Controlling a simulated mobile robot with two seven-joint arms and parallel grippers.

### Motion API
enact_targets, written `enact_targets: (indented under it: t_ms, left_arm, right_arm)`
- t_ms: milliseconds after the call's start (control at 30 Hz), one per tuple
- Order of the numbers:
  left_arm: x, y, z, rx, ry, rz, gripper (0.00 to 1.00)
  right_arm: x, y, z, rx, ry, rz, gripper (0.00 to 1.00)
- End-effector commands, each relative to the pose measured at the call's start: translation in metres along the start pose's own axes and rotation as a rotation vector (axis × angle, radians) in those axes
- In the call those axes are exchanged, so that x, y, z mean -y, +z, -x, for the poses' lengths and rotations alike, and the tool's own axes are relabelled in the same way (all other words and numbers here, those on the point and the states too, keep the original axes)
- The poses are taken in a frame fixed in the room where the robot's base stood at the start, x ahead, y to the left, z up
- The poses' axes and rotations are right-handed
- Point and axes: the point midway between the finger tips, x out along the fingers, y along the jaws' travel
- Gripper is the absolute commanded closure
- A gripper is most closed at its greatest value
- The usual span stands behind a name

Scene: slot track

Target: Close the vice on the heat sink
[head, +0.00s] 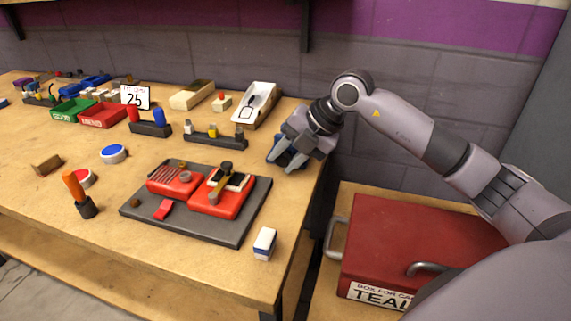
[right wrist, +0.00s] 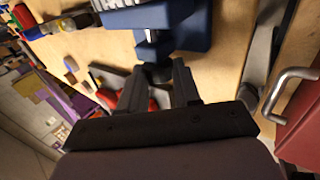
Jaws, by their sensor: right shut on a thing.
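The blue vice (right wrist: 192,28) is at the top of the right wrist view, with a screw running towards me and a dark knob (right wrist: 156,72) at its near end. A pale finned piece, likely the heat sink (right wrist: 110,4), shows at the top edge, cut off by the frame. I cannot tell how close the jaws are to it. My right gripper (right wrist: 157,88) is shut on the knob. In the head view, my right gripper (head: 287,160) is at the table's right end and hides most of the vice. My left gripper is not in view.
A dark board with red blocks (head: 222,201) lies front left of the gripper. A blue-and-white block (head: 264,243) stands near the table edge. Small-part racks (head: 215,138) and a white tray (head: 262,97) are behind. A red toolbox (head: 425,235) is beyond the right edge.

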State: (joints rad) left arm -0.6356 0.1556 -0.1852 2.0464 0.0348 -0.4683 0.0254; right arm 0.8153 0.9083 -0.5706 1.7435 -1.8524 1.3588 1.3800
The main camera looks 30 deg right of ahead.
Motion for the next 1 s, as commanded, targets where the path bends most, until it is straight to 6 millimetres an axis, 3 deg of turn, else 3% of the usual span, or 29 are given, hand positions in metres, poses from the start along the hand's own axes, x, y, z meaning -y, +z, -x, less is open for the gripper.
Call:
enact_targets:
  t_ms: [567,600,667,1000]
  left_arm:
    - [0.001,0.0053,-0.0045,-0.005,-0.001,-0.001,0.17]
    - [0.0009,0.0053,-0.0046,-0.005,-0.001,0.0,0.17]
    - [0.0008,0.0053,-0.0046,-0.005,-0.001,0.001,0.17]
    - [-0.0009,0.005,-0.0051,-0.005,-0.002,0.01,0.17]
  right_arm:
    - [0.0002,0.0007,0.0009,0.002,0.043,-0.001,0.98]
    - [0.0002,0.0007,0.0009,0.002,0.043,-0.001,0.61]
    - [0.0003,0.0007,0.0009,0.002,0.043,-0.001,0.42]
    - [0.0019,0.0002,-0.0006,0.0,0.038,-0.001,0.42]
